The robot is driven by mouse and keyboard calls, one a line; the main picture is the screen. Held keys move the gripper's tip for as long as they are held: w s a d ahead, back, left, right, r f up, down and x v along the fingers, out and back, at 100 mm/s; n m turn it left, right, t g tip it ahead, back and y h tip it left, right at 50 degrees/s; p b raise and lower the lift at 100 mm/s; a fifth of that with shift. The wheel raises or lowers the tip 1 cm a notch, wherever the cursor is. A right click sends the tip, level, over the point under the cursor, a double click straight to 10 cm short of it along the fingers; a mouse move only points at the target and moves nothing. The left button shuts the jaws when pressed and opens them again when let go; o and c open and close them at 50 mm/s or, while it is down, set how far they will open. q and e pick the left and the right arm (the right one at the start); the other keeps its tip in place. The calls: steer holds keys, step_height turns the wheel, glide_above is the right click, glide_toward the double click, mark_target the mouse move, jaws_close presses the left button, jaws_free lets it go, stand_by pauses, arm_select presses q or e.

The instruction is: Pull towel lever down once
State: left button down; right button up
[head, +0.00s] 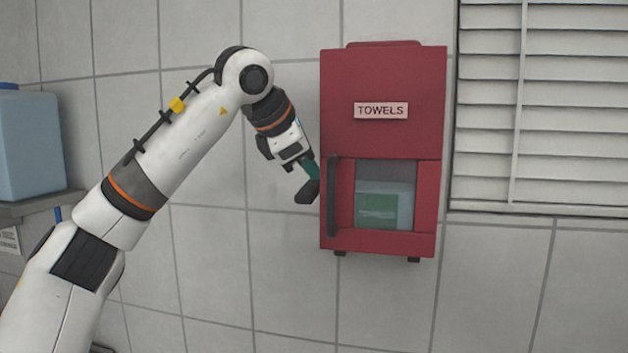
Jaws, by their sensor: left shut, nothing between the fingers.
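A red towel dispenser (385,85) with a "TOWELS" label (381,111) is mounted on the tiled wall. Its lower front has a window (386,196) with something green behind it. A dark vertical lever (333,195) runs along the left side of the dispenser's lower front. My left gripper (308,192) is just left of the lever, pointing down and to the right. It is shut and empty. Its fingertips look close to the dispenser's left edge; I cannot tell whether they touch it. My right gripper is not in view.
A light blue container (30,145) stands on a grey shelf (40,203) at the far left. White louvred slats (545,100) cover the wall at the right. The wall below the dispenser is clear.

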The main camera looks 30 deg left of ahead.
arm_select(q)
steer(key=shift+f+b, duration=0.85)
steer(key=shift+f, duration=0.35)
stand_by(0.7)
steer(key=shift+r, duration=0.1)
steer(key=shift+r+p, duration=1.05)
steer(key=shift+p, duration=0.05)
steer(key=shift+w+r+p, duration=0.15)
steer(key=shift+r+p, duration=0.7)
steer(key=shift+p, duration=0.05)
